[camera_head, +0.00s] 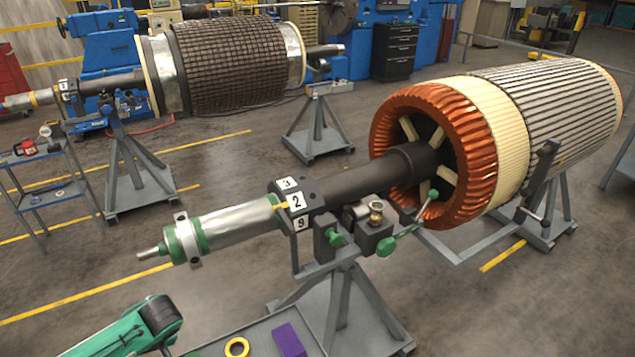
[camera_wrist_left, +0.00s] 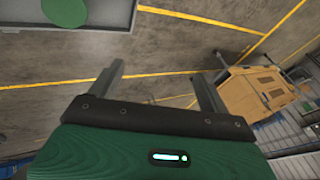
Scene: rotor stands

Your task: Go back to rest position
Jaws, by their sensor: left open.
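My left gripper (camera_wrist_left: 159,73) shows in the left wrist view with its two grey fingers spread apart. It is open, with nothing between the fingers and the floor behind them. In the head view a green arm part of mine (camera_head: 120,330) with a black joint comes in at the bottom left, left of the grey tray (camera_head: 205,350). No fingers can be made out there. My right gripper is not in view.
A rotor (camera_head: 545,100) with a copper-coloured winding rests on grey stands at the right, its shaft (camera_head: 370,180) pointing left. The tray holds a yellow ring (camera_head: 237,347) and a purple block (camera_head: 288,341). Another rotor (camera_head: 230,60) stands behind.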

